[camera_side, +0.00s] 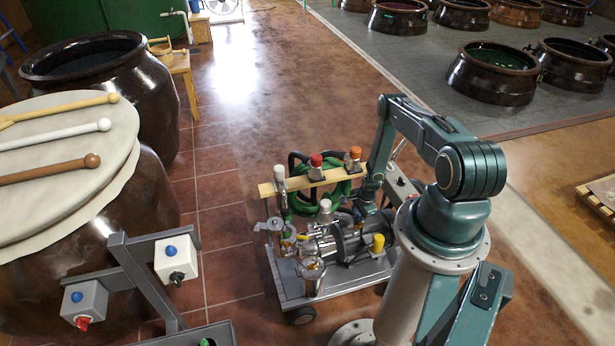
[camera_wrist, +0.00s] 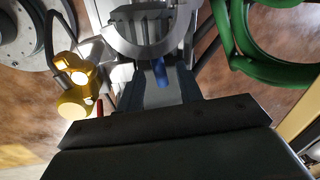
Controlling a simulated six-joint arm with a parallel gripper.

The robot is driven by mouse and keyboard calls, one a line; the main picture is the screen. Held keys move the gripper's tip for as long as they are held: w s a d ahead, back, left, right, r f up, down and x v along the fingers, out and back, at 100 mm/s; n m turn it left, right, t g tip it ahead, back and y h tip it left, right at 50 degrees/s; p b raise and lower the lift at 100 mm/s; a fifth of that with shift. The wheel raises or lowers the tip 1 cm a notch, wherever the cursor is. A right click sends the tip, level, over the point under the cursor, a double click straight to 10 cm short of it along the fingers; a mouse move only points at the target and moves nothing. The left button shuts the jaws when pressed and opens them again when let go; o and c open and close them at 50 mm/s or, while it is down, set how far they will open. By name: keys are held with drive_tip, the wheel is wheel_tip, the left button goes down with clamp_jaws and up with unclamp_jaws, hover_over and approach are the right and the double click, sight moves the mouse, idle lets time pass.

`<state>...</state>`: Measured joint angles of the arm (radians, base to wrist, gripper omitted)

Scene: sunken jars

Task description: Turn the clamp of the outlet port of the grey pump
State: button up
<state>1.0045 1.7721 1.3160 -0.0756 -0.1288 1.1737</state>
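The grey pump (camera_side: 350,243) sits on a low wheeled cart, with shiny metal fittings (camera_side: 312,268) at its left end. I cannot make out which fitting is the outlet port or its clamp. My gripper (camera_side: 366,196) is just above and behind the pump, partly merged with the parts around it. In the wrist view, a grey ribbed housing (camera_wrist: 153,28) is at the top, with a small blue part (camera_wrist: 160,72) below it. My gripper's dark body fills the bottom of that view.
A yellow fitting (camera_side: 378,243) stands near the pump's right side; a yellow part (camera_wrist: 78,85) shows left in the wrist view. A green hose (camera_side: 300,200) hangs behind a wooden bar (camera_side: 310,181) with capped valves. Large jars and a grey frame (camera_side: 140,275) stand left.

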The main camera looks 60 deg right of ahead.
clamp_jaws()
